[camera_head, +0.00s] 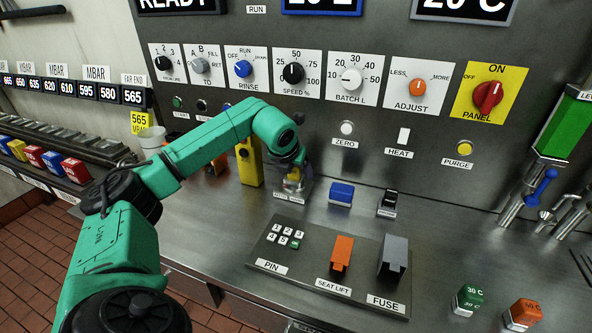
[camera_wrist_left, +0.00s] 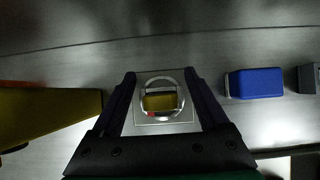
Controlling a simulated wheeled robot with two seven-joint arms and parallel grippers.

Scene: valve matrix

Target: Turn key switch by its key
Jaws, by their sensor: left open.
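The key switch is a round metal ring on a small square plate (camera_wrist_left: 185,127), with a yellow key (camera_wrist_left: 160,101) standing in its middle. A small red mark shows at the ring's lower edge. In the head view its labelled plate (camera_head: 290,198) is on the steel bench, partly covered by my left gripper (camera_head: 294,170). My left gripper (camera_wrist_left: 160,82) is open, with one dark finger on each side of the ring and key. No contact with the key is visible. My right gripper is in neither view.
A yellow upright box (camera_head: 248,165) stands close left of the gripper. A blue switch (camera_head: 341,193) and a black-and-silver switch (camera_head: 388,203) are to the right. A raised panel (camera_head: 312,262) with a keypad and levers is in front. The control wall (camera_head: 330,125) rises behind.

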